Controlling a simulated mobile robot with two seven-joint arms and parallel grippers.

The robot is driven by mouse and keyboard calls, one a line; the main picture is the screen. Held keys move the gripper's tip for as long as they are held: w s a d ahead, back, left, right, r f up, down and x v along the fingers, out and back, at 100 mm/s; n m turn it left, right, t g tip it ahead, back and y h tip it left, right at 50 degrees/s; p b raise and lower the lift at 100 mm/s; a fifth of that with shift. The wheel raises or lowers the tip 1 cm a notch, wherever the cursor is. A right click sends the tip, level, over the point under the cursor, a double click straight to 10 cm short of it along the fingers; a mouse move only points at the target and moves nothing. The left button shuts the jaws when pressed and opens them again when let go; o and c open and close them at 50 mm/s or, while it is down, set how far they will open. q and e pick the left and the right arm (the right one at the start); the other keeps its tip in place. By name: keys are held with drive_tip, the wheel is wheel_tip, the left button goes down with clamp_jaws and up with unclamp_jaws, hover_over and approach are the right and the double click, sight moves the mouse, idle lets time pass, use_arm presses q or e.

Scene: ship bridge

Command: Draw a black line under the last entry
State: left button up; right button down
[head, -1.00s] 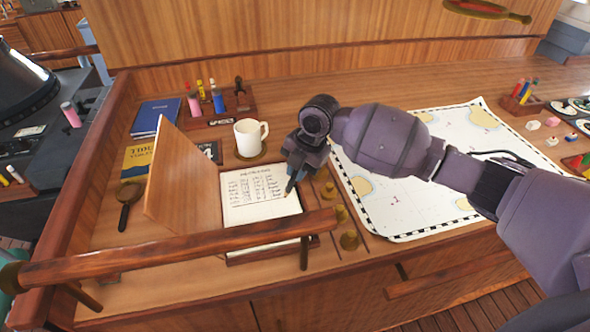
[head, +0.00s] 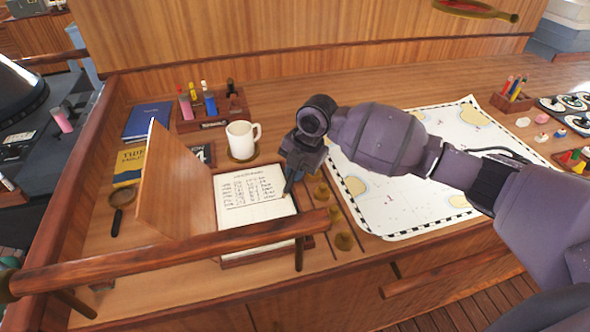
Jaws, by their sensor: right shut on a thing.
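The open logbook (head: 255,226) lies on the wooden desk with a white page of handwritten rows under a heading. The lower part of the page is blank; I cannot make out a drawn line under the last row. My right gripper (head: 291,178) is shut on a dark, slim pen (head: 288,187). Its tip points down at the right edge of the page, beside the rows. I cannot tell whether the tip touches the paper. My left gripper is not in view.
A wooden rail (head: 170,254) crosses in front of the logbook. An upright wooden panel (head: 178,185) stands to its left. A white mug (head: 241,138) stands behind it. A chart (head: 410,190) lies to the right, under my right arm.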

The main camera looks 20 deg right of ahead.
drive_tip(key=shift+r, duration=3)
